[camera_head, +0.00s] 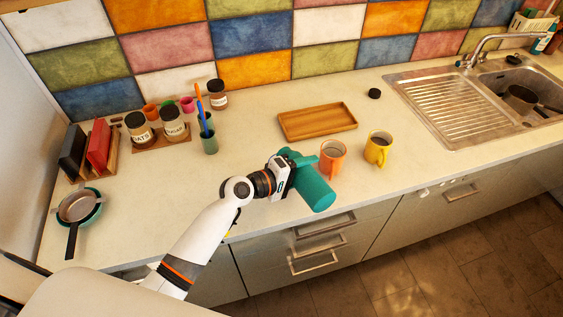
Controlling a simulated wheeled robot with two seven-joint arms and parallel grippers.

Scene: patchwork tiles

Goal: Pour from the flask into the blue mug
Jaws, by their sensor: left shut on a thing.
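A teal flask (316,190) is held at a slant near the counter's front edge, beside an orange mug (333,163). My left gripper (295,176) is shut on the flask, and its fingers partly cover it. The flask's wide end points down and to the right, and I cannot tell where its opening is. The orange mug stands upright; I cannot tell whether the flask touches it. A yellow mug (378,149) stands upright to its right. I see no blue mug. My right gripper is not in view.
A wooden tray (317,122) lies behind the mugs, with a small black lid (374,94) to its right. A sink (480,98) is at the right. Jars (139,128), a green cup (209,143) and a pan (77,208) stand at the left. The counter's middle left is clear.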

